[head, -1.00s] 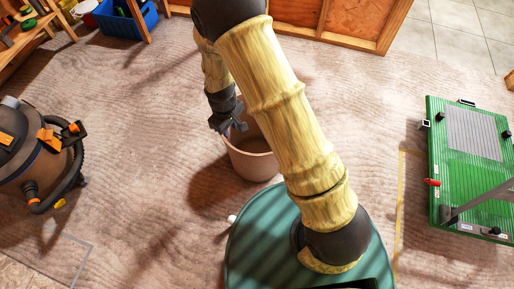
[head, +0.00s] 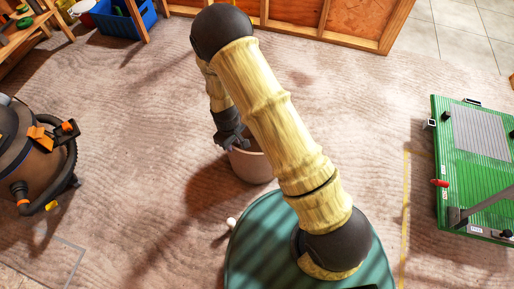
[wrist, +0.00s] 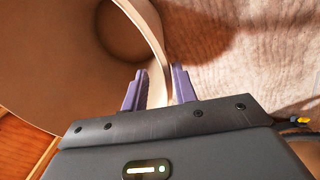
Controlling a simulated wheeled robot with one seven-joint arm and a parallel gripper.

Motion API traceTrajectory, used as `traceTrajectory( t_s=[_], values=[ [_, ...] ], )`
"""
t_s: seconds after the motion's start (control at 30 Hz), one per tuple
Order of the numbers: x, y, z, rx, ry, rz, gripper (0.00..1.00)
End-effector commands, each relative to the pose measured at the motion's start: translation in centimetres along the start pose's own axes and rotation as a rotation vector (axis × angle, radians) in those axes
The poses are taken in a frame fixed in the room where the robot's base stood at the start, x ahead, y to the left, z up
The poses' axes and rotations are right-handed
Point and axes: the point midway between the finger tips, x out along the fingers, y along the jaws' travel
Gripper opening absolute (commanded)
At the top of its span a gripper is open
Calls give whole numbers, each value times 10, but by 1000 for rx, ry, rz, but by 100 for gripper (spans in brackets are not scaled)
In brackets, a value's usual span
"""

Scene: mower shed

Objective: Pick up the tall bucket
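The tall bucket (head: 250,167) is beige-pink and stands upright on the floor near the middle of the head view, partly hidden by my arm. In the wrist view its wall and open mouth (wrist: 60,55) fill the upper left. My gripper (head: 226,148) is at the bucket's left rim in the head view. In the wrist view my gripper (wrist: 160,88) is open, with one purple finger inside the bucket and the other outside. The bucket's wall runs between the fingers, with a gap showing; contact cannot be told.
A shop vacuum (head: 38,160) stands at the left. A green folding workbench or board (head: 450,170) is at the right. A blue crate (head: 125,17) and a wooden shelf (head: 25,35) are at the upper left. Open floor surrounds the bucket.

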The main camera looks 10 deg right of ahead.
Motion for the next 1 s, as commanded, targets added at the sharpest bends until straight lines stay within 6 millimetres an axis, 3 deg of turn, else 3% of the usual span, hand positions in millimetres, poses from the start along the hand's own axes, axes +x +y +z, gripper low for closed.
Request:
traceTrajectory(
  t_s=[0.33,0.7,1.0],
  values=[
    [2,0,0,0,0,0,28],
    [48,-2,1,1,-1,0,28],
    [52,-1,1,0,0,0,28]
  ],
)
